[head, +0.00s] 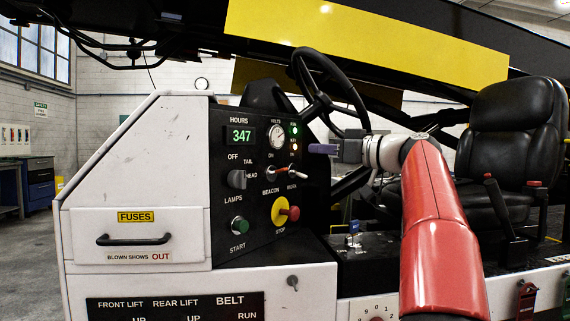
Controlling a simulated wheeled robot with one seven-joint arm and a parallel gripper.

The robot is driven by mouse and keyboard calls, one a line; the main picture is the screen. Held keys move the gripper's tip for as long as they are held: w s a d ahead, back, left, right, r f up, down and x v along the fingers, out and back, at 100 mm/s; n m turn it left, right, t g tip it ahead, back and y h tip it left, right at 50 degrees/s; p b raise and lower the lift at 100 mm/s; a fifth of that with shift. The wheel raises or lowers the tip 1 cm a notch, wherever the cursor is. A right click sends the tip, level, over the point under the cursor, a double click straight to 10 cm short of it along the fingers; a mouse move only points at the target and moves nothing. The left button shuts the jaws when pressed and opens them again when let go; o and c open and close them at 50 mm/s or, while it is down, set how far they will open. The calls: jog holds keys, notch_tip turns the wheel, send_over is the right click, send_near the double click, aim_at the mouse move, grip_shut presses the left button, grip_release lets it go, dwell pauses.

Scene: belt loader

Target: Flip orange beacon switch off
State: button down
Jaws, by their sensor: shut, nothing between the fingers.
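The black dash panel (223,158) on the white console carries the beacon switch (278,183), a small toggle with an orange-red lever above the BEACON label. Its exact lever position is too small to tell. A second toggle, the work switch (299,173), is just right of it. My gripper (318,148), with purple fingertips, is shut and empty. It points left toward the panel, above and right of the beacon switch, and appears apart from it. My red arm reaches in from the lower right.
A black steering wheel (354,85) rises close behind my gripper. The red stop knob (291,212) on its yellow plate sits below the toggles. A lamps knob (237,179) and green start button (239,225) are to the left. A black seat (511,125) stands at right.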

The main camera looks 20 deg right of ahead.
jog(key=shift+w+a, duration=0.1)
jog(key=p, duration=0.3)
send_over(279, 171)
jog(key=v, duration=0.2)
jog(key=shift+d+r, duration=0.3)
jog(key=shift+r, duration=0.05)
jog(key=shift+w+a+f, duration=0.25)
jog(key=shift+w, duration=0.2)
jog(key=f, duration=0.2)
jog(key=s+f, duration=0.1)
jog(key=shift+d+b, duration=0.3)
jog(key=shift+s+f, duration=0.15)
jog(key=shift+f, duration=0.2)
jog(key=shift+d, duration=0.15)
